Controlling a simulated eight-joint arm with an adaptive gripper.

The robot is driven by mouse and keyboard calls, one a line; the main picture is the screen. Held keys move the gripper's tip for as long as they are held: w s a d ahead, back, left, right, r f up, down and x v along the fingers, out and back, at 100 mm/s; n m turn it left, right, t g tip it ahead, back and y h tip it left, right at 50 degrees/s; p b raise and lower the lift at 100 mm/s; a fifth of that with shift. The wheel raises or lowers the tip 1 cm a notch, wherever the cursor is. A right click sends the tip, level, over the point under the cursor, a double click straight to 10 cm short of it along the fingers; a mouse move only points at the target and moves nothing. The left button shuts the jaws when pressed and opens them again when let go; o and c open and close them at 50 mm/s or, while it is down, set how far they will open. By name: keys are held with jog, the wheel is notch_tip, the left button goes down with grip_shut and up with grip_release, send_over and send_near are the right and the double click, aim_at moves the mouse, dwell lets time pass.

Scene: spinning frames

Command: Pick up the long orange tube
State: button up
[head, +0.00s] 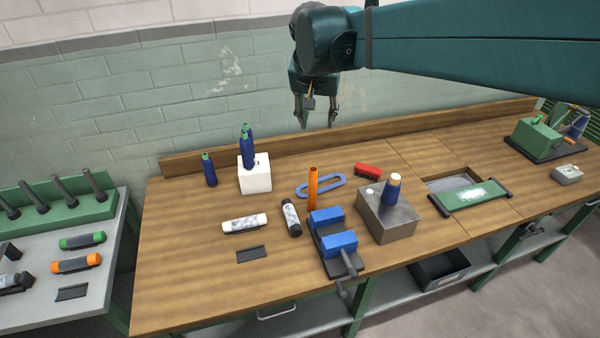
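The long orange tube (313,188) stands upright near the middle of the wooden workbench (190,295). It is just behind the blue and black vise (335,243), and its lower end is close to the vise; I cannot tell whether they touch. My gripper (318,120) hangs above the back edge of the bench, pointing down, above and behind the tube in the picture. Its two fingers are apart, with nothing visible between them. A shorter black cylinder with orange ends (77,262) lies on the grey side table at the left.
Around the tube are a blue oval ring (321,186), a red object (368,172), a black and white cylinder (291,218) and a grey metal block (387,222) bearing a blue bottle (391,191). A white block (255,178) stands back left. The bench's front left is clear.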

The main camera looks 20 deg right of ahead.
aim_at(313, 171)
jog(key=shift+m, duration=0.4)
jog(key=w+f, duration=0.1)
jog(key=f, duration=0.7)
jog(key=w+f, duration=0.1)
jog(key=f, duration=0.7)
jog(key=w+f, duration=0.1)
jog(key=f, duration=0.7)
jog(key=shift+w+d, duration=0.25)
jog(key=shift+d, duration=0.05)
jog(key=shift+b+x, duration=0.35)
jog(key=shift+x, duration=0.95)
jog(key=shift+x, duration=2.55)
jog(key=shift+d, duration=0.1)
jog(key=shift+c, duration=0.4)
jog(key=c, duration=0.9)
